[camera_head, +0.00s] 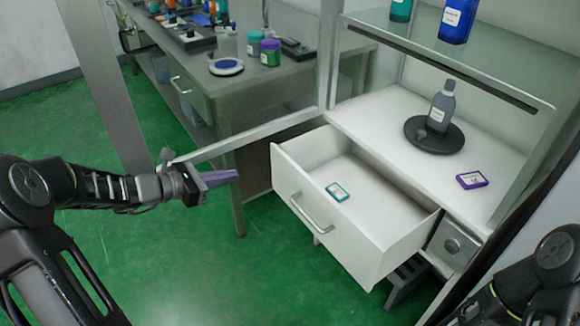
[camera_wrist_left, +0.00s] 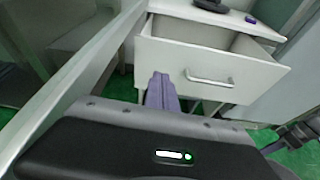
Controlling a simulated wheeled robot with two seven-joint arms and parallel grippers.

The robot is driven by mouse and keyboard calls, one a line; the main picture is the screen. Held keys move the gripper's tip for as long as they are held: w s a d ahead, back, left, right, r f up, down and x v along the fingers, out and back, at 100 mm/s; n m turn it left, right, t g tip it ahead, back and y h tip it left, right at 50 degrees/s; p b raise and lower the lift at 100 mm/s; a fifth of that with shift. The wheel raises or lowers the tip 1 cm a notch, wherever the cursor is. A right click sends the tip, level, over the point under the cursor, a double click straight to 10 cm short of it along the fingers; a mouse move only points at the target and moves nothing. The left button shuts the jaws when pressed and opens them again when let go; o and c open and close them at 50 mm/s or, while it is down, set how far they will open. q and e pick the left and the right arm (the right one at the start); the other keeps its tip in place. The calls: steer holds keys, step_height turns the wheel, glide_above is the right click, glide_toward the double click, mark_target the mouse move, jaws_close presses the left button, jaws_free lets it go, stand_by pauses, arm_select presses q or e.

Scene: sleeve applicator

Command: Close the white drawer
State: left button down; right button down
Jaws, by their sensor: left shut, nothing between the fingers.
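The white drawer (camera_head: 335,226) is pulled out from under the white worktop, open toward me, with a silver bar handle (camera_head: 311,212) on its front. A small teal-labelled box (camera_head: 338,192) lies inside it. My left gripper (camera_head: 232,176) has purple fingers, shut and empty, in the air to the left of the drawer front and apart from the handle. In the left wrist view the fingers (camera_wrist_left: 161,90) point toward the left part of the drawer front (camera_wrist_left: 200,72), with the handle (camera_wrist_left: 209,79) to their right. My right gripper is not in view; only part of the right arm shows.
A dark round plate (camera_head: 434,136) with a grey bottle (camera_head: 441,106) and a purple box (camera_head: 472,180) are on the white worktop. A metal frame post and rail stand left of the drawer. A grey bench (camera_head: 250,88) with jars is behind. Green floor lies before the drawer.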

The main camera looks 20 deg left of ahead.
arm_select(q)
steer(key=shift+s+d+r+n+h, duration=0.15)
steer(key=shift+d+r+n+h, duration=0.15)
steer(key=shift+d+r, duration=0.15)
steer(key=shift+f, duration=0.15)
steer(key=b, duration=0.2)
glide_toward(286, 163)
steer(key=x, duration=0.5)
steer(key=shift+d+f, duration=0.2)
steer(key=shift+f, duration=0.1)
steer(key=shift+w+d, duration=0.3)
steer(key=shift+w, duration=0.25)
